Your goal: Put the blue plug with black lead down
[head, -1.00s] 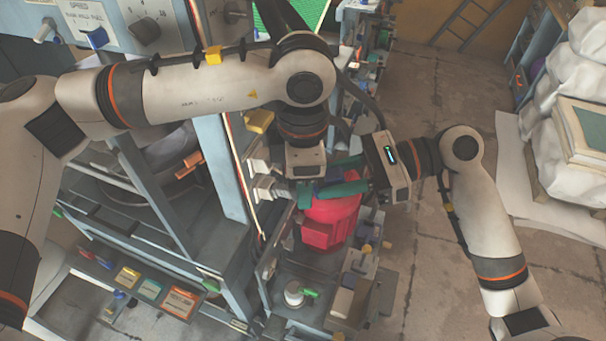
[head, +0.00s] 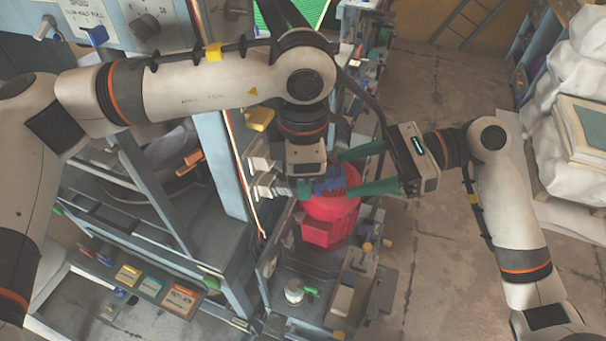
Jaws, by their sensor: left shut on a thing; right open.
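The blue plug (head: 330,181) is held in the air above a red rounded object. My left gripper (head: 308,188) comes down from above and is shut on the plug; its fingertips are partly hidden. My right gripper (head: 362,170) is to the right of the plug. Its two green fingers are spread apart, one above and one below the plug's level, with nothing held between them. I cannot clearly make out the plug's black lead against the dark parts around it.
The red object (head: 330,220) stands under the grippers on a cluttered grey bench (head: 310,318). White sockets or plugs (head: 268,188) line the machine post at left. A white round item (head: 294,292) sits in front. Open floor (head: 430,230) lies to the right.

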